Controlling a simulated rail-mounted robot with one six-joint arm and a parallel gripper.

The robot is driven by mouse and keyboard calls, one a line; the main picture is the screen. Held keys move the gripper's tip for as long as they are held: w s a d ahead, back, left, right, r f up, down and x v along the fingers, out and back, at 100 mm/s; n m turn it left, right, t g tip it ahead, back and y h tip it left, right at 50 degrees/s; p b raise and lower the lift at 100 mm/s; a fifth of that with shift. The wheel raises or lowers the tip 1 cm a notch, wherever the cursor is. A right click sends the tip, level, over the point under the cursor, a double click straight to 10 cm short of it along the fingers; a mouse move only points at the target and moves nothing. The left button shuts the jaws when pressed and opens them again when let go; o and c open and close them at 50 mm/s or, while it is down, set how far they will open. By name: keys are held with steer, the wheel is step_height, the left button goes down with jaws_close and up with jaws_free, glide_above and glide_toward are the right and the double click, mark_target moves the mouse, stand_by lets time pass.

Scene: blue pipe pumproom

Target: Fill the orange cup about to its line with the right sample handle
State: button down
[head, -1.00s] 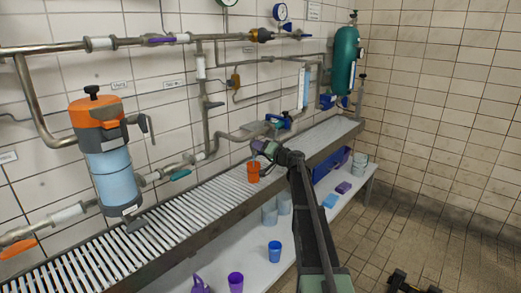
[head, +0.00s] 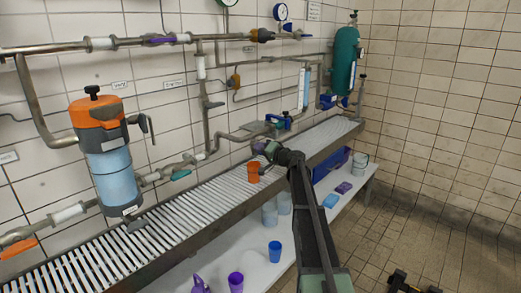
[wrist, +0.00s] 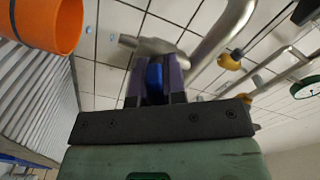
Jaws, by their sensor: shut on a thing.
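The orange cup (head: 253,173) stands upright on the slatted grating below the pipes. It also shows in the wrist view (wrist: 48,22), large at the upper left. My gripper (head: 259,147) is just above and beside the cup. In the wrist view its purple fingers (wrist: 156,82) are closed on a blue handle (wrist: 155,78) in front of a metal pipe end. Small light-blue specks show between the cup and the pipe end in the wrist view.
A blue-handled valve (head: 281,121) sits on the pipe behind my gripper. An orange-topped filter housing (head: 107,150) hangs at left, and a green tank (head: 345,62) at right. Several cups, including a blue one (head: 274,252), stand on the lower shelf.

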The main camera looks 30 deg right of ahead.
steer(key=m, duration=0.6)
steer(key=shift+m, duration=0.4)
stand_by(0.4)
steer(key=c, duration=1.2)
jaws_free()
steer(key=v, duration=1.1)
steer(key=shift+a, duration=0.1)
